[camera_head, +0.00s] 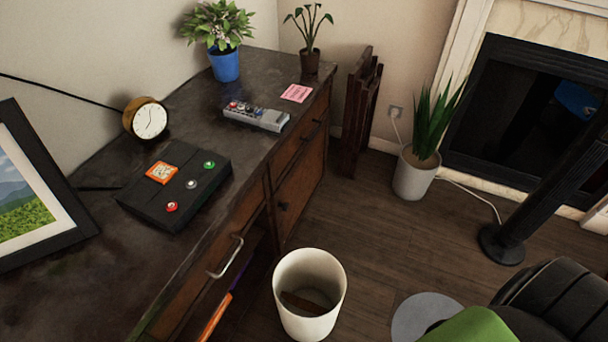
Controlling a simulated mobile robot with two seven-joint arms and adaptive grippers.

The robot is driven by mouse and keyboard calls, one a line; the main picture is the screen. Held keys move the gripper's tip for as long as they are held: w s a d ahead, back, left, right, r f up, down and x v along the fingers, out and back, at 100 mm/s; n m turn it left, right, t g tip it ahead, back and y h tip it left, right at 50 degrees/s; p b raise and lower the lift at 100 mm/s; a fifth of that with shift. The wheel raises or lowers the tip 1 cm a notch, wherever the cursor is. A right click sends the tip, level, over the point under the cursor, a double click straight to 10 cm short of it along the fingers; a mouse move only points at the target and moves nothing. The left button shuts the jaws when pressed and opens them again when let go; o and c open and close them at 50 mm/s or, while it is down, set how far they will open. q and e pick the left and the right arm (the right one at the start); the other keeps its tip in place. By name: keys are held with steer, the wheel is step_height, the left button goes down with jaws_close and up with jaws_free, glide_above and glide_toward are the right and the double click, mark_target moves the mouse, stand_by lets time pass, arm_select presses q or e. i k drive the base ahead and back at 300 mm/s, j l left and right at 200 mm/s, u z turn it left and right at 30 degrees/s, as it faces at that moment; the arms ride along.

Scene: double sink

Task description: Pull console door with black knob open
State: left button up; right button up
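The dark wooden console (95,165) runs along the wall on the left. Its brown door (303,187) is on the front, towards the far end, and looks shut, flush with the front. A small black knob (283,206) sits near the door's near edge. A drawer (303,142) above the door has its own small dark knob (317,121). Neither of my grippers shows in the head view, so nothing of mine is seen touching the door or knob.
A white bin (309,317) stands on the floor near the console front, close to the door's near side. Folded wooden furniture (360,110) leans beyond the console. A potted plant (414,175) and black pole (545,195) stand right.

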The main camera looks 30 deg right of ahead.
mark_target(308, 184)
steer(key=l+u, duration=0.1)
steer(key=l, duration=1.15)
steer(key=k+l+u, duration=0.1)
steer(key=l, duration=1.15)
